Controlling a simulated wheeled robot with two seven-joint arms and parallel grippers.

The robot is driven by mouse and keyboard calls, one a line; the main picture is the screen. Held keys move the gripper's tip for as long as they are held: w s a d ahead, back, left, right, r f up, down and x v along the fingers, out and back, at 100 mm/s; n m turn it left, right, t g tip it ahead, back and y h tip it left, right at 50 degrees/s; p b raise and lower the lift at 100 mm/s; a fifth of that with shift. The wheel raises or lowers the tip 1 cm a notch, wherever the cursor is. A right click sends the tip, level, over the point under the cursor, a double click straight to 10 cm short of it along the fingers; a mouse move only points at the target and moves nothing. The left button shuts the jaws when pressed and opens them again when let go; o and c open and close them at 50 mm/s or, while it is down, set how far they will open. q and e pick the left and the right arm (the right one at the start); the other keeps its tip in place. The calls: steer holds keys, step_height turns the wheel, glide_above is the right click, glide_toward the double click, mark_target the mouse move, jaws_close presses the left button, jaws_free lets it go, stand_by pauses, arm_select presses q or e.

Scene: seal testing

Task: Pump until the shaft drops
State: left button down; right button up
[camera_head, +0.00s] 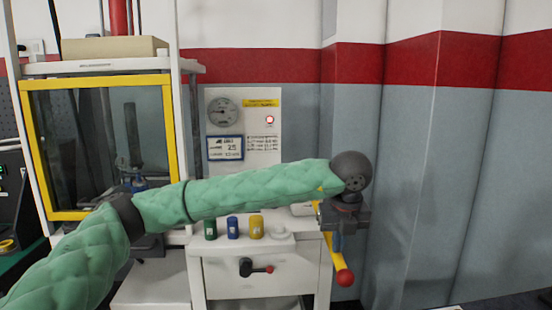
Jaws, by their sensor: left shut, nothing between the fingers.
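A test cabinet with a yellow frame (97,82) stands at the left. Behind its window is a dark upright shaft (132,134) above a blue-and-dark fitting; my arm hides the part below. A yellow pump lever with a red knob (345,277) slants down to the right beside the white bench. My left arm, in a green padded sleeve, reaches across to the lever. My left gripper (338,236) is shut and empty, pointing down close against the lever; whether they touch I cannot tell. My right gripper is not in view.
A white panel carries a round gauge (223,112), a display (225,148) and a lit red button (270,119). Green, blue and yellow cans (257,227) stand on the bench under my arm. A black handle with a red tip (256,268) sits on the bench front.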

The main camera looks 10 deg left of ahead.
arm_select(q)
steer(key=shift+f, duration=0.2)
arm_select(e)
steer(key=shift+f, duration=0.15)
